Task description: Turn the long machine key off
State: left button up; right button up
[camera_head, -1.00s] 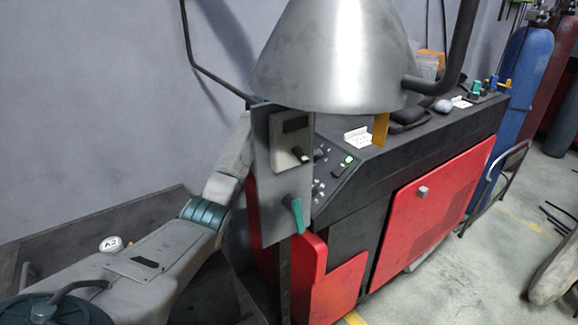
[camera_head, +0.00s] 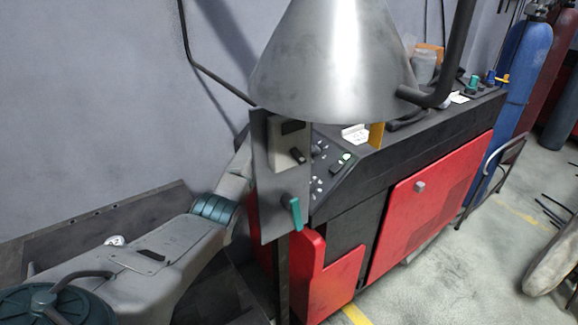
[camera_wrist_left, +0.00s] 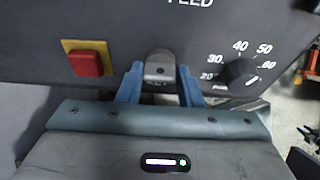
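In the left wrist view, a short grey key-like grip (camera_wrist_left: 158,68) with a rounded top stands out from a dark panel. I take it for the machine key; its full length does not show. My left gripper (camera_wrist_left: 160,85) has its two blue fingers either side of this grip, very close to it. I cannot tell whether they press on it. In the head view my left arm comes in from the left, and its gripper is hidden behind a grey upright plate. My right gripper is not in view.
Beside the grip are a red button (camera_wrist_left: 86,63) on a yellow plate and a black feed dial (camera_wrist_left: 240,73). In the head view, the grey plate (camera_head: 270,215) carries a teal handle (camera_head: 295,213). A metal cone (camera_head: 335,65) hangs above a red and black machine (camera_head: 410,215).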

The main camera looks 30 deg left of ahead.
pick_arm(q)
jog(key=shift+c, duration=0.8)
